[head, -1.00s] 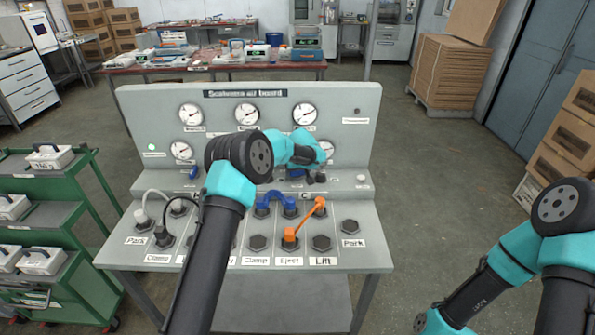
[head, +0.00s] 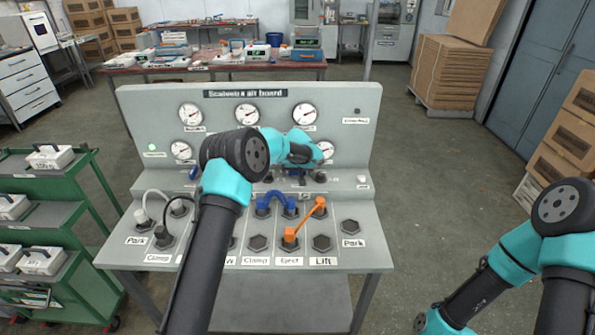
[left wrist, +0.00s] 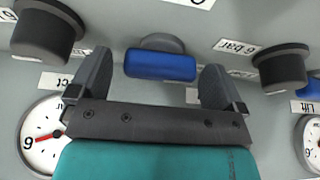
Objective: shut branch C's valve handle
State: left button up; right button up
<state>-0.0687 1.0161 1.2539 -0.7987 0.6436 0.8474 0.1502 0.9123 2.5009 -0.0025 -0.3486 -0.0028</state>
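A blue valve handle (left wrist: 160,65) on a round grey base shows between my left gripper's fingers in the left wrist view. It looks crosswise between them, with gaps visible on both sides. My left gripper (left wrist: 160,83) is open and empty, pointing at the board. In the head view, my left gripper (head: 297,175) is at the lower panel above the "C" marking and mostly hides that handle. Another blue handle (head: 193,174) shows left of my arm. My right gripper is out of view; only my right arm shows at lower right.
Black knobs (left wrist: 48,30) and (left wrist: 281,66) flank the handle. Gauges (head: 305,114) line the board. A blue hose (head: 275,195) and orange hose (head: 307,219) join ports on the lower shelf.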

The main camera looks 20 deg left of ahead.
pick_arm(q)
jog(key=shift+r, duration=0.1)
jog(key=v, duration=1.7)
